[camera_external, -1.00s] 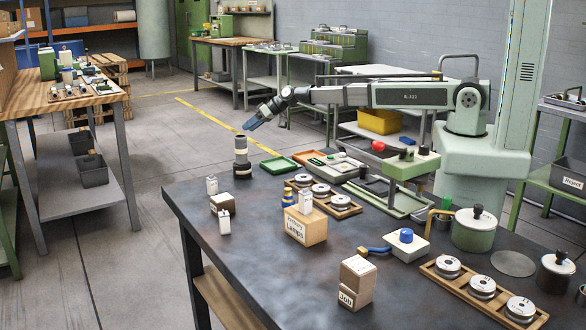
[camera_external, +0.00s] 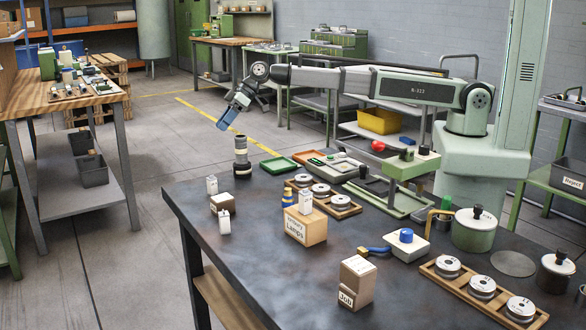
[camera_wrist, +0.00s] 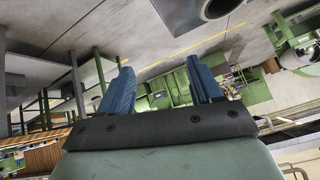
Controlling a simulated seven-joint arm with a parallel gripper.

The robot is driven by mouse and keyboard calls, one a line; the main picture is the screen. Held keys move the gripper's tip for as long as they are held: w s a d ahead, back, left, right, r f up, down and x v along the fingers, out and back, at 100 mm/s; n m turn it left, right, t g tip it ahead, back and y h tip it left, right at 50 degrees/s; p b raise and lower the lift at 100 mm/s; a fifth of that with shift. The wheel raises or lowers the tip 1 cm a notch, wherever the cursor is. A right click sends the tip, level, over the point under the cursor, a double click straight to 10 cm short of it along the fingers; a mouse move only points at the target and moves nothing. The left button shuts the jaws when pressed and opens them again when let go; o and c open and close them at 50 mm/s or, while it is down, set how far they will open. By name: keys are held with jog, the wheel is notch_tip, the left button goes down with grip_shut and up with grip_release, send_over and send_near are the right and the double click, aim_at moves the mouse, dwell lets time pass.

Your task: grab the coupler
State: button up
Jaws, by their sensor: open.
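A dark and pale banded upright cylinder (camera_external: 241,148), which looks like the coupler, stands at the far left corner of the dark workbench (camera_external: 270,262). No label confirms what it is. My gripper (camera_external: 222,126) has blue fingers and hangs in the air, appearing above and slightly left of that cylinder in the external view. It points down and to the left, apart from everything. In the wrist view my gripper (camera_wrist: 160,80) shows its two blue fingers spread, with nothing between them. I cannot identify the coupler in the wrist view.
A green tray (camera_external: 279,166) lies right of the cylinder. Small white-topped blocks (camera_external: 223,222), a Lamps box (camera_external: 305,226) and spool racks (camera_external: 480,287) stand on the workbench. Another bench (camera_external: 75,98) stands at the left.

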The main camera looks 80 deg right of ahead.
jog(key=s+a+r+n+g, duration=0.1)
jog(key=s+a, duration=0.2)
jog(key=a, duration=0.3)
jog(key=s+a+n+g, duration=0.1)
jog(key=s+a+n, duration=0.15)
jog(key=a, duration=0.35)
jog(key=n+g+h, duration=0.4)
jog(key=h, duration=0.2)
send_over(289, 194)
jog(key=d, duration=0.1)
jog(key=f, duration=0.1)
jog(key=shift+w+f, duration=0.15)
jog(key=shift+f, duration=6.45)
jog(key=shift+c, duration=0.3)
grip_shut()
jog(key=shift+r, duration=0.15)
